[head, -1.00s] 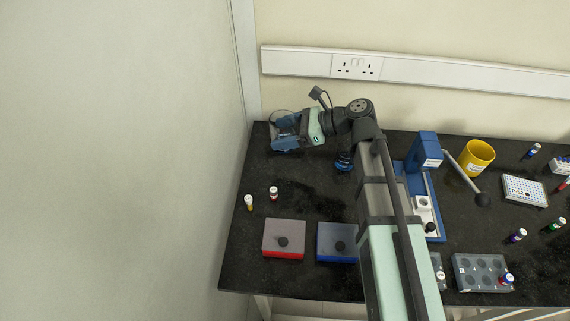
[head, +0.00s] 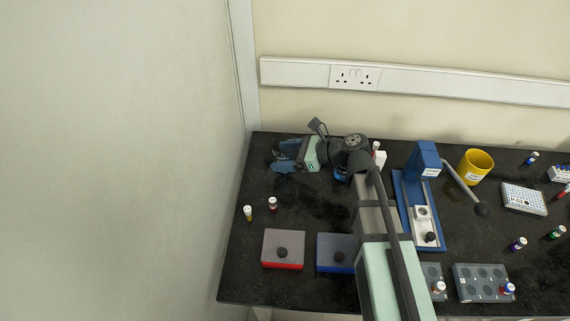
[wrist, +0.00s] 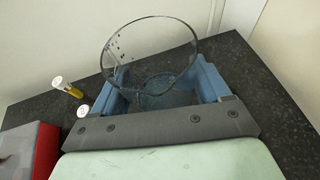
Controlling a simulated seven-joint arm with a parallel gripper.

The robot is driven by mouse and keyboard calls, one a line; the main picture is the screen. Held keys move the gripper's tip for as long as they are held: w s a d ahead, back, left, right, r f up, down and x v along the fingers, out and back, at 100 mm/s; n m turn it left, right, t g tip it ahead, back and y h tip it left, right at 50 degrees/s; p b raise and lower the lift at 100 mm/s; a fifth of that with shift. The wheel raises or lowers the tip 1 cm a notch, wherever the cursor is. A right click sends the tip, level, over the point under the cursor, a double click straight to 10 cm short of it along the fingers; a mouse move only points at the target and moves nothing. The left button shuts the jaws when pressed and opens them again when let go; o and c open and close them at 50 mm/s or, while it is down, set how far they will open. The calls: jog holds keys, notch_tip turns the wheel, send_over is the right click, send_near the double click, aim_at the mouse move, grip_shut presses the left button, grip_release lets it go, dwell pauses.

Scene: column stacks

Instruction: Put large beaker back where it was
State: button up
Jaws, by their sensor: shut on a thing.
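The large beaker (wrist: 150,58) is clear glass with a dark round rim, seen in the wrist view between the two blue fingers of my gripper (wrist: 160,86). The fingers are shut on its sides, and its mouth faces up toward the camera. In the head view my gripper (head: 287,158) is at the back left of the black bench (head: 315,205). The beaker is hard to make out there. I cannot tell whether its base touches the bench.
Two small vials (head: 248,213) (head: 272,204) stand in front of my gripper. A red-based box (head: 283,250) and a blue-based box (head: 336,253) lie near the front edge. A blue press (head: 424,160) and a yellow cup (head: 477,166) are to the right. The left wall is close.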

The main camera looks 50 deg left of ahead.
jog(key=shift+f, duration=1.9)
jog(key=shift+f, duration=0.15)
jog(key=o, duration=1.2)
jog(key=shift+c, duration=0.2)
jog(key=v, duration=1.2)
